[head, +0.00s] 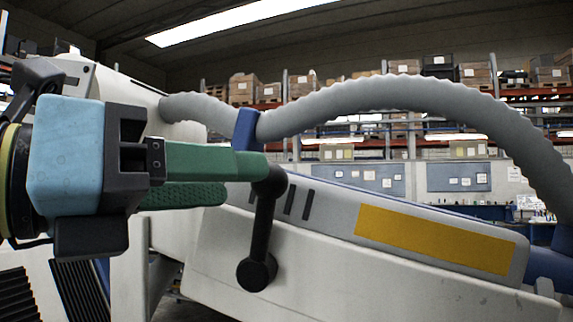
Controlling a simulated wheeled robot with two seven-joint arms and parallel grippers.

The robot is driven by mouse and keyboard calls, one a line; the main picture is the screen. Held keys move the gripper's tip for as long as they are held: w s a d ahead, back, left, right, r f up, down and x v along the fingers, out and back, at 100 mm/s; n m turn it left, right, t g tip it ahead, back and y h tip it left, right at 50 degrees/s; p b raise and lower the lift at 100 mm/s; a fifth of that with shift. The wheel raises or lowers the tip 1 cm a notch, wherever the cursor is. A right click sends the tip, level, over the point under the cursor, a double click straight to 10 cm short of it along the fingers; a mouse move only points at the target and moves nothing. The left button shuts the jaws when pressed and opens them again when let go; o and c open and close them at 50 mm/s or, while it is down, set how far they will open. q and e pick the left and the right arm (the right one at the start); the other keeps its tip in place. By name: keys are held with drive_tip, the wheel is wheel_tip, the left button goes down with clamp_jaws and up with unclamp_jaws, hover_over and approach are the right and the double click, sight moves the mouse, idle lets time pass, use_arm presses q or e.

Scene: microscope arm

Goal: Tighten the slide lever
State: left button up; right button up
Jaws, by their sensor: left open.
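The slide lever (262,232) is a dark grey bar with a round knob at its lower end, on the side of the white microscope arm (340,273). It hangs almost straight down from its upper joint. My left gripper (245,178), with green fingers, comes in from the left. Its fingers are apart, and the tip of the upper finger overlaps the lever's top joint in the picture. I cannot tell whether it touches. The lower finger ends left of the lever. My right gripper is not in view.
A thick grey corrugated hose (400,88) arches over the microscope arm, passing a blue clamp (246,130). A yellow panel (435,240) is on the arm's side. Shelves with boxes (474,75) stand far behind. Space below the lever's right looks taken by the white body.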

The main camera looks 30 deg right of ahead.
sight(287, 182)
use_arm(q)
drive_tip(key=d+p, duration=0.2)
drive_tip(key=d, duration=0.5)
drive_tip(key=shift+w+d, duration=0.3)
drive_tip(key=shift+d, duration=0.05)
drive_tip(key=shift+c, duration=0.4)
clamp_jaws()
